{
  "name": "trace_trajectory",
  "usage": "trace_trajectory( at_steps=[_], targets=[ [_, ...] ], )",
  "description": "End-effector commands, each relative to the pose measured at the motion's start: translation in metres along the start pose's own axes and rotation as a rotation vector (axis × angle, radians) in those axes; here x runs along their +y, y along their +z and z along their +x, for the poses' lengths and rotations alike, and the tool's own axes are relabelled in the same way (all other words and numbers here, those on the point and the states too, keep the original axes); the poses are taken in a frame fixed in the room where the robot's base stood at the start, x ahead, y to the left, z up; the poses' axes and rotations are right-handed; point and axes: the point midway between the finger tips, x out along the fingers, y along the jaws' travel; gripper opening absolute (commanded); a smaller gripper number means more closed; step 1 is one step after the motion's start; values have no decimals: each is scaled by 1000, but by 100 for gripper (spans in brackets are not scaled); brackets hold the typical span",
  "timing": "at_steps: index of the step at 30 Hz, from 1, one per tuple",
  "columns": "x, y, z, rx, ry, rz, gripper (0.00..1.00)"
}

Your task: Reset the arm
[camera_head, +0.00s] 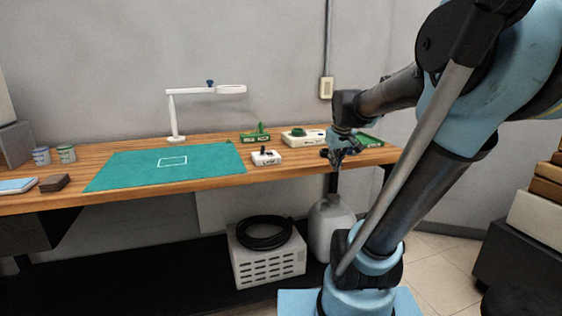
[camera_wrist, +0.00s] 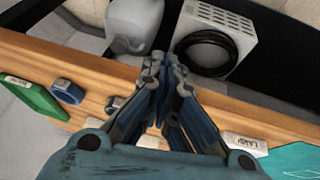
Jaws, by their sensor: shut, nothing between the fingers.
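My gripper (camera_head: 338,157) hangs over the right part of the bench's front edge, at the end of my blue and black arm. In the wrist view my gripper (camera_wrist: 167,62) points down past the bench edge, with its fingertips together and nothing between them. The wooden bench (camera_head: 220,184) runs below and to the left of it. The arm reaches up and over from the right side of the head view.
A green mat (camera_head: 125,168), a small white box (camera_head: 266,157), a white unit with a green top (camera_head: 303,137) and a lamp (camera_head: 174,117) stand on the bench. Below are a vented box (camera_head: 270,268) with a black coil (camera_head: 264,233) and a white jug (camera_head: 331,226).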

Motion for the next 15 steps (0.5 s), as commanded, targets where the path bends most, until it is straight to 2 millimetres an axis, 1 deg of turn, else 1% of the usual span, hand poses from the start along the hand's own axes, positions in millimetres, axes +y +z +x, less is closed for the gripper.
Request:
trace_trajectory(
  at_steps=[1, 3, 5, 6, 12, 15],
  targets=[
    [-7, 21, 1, -17, -5, 22, 0],
    [-15, 48, 3, -42, -13, 56, 0],
    [-23, 71, 6, -65, -19, 85, 0],
    [-28, 86, 8, -80, -23, 104, 0],
    [-52, 160, 20, -155, -38, 198, 0],
    [-63, 190, 28, -188, -42, 240, 0]
  ],
)
